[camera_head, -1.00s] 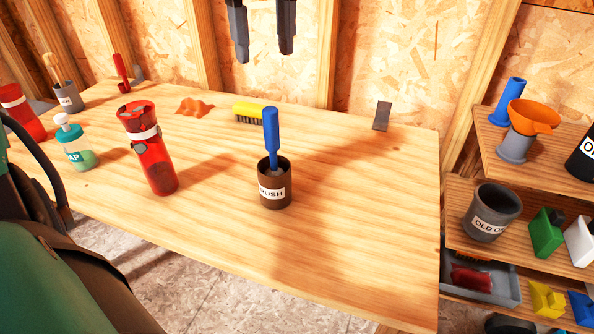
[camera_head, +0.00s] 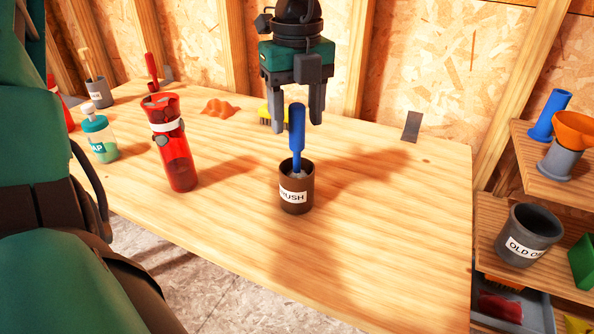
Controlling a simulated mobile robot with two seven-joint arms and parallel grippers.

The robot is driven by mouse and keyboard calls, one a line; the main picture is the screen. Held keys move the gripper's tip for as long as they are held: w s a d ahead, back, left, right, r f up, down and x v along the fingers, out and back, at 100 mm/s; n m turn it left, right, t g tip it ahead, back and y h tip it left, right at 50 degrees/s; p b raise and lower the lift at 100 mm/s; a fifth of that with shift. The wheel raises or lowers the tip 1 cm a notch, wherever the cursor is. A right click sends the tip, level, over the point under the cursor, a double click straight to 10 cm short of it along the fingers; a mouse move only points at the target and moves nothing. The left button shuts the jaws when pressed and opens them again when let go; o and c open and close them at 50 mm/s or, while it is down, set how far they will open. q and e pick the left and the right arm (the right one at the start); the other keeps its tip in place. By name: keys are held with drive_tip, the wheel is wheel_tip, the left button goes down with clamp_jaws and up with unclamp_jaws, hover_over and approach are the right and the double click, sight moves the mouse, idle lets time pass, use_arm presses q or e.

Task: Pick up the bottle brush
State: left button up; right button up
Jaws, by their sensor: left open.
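The bottle brush (camera_head: 297,135) stands upright with its blue handle up in a dark brown cup (camera_head: 297,202) on the wooden bench. The cup has a white label reading in part "USH". The brush's lower end is hidden inside the cup. My left gripper (camera_head: 295,122) points downward, open, its two dark fingers appearing on either side of the upper part of the blue handle. I cannot tell whether the fingers are level with the handle in depth; no contact is visible. My right gripper is not in view.
A red bottle (camera_head: 177,160) and a soap bottle (camera_head: 99,140) stand left on the bench (camera_head: 400,240). A yellow brush (camera_head: 264,114) and an orange cloth-like item (camera_head: 218,108) lie behind. Shelves (camera_head: 490,212) with a grey labelled cup (camera_head: 522,238) stand right. The bench's front right is clear.

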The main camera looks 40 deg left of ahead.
sight(297, 156)
use_arm(q)
wheel_tip(297, 156, down, 3)
drive_tip(key=shift+r, duration=0.2)
clamp_jaws()
idle(0.4)
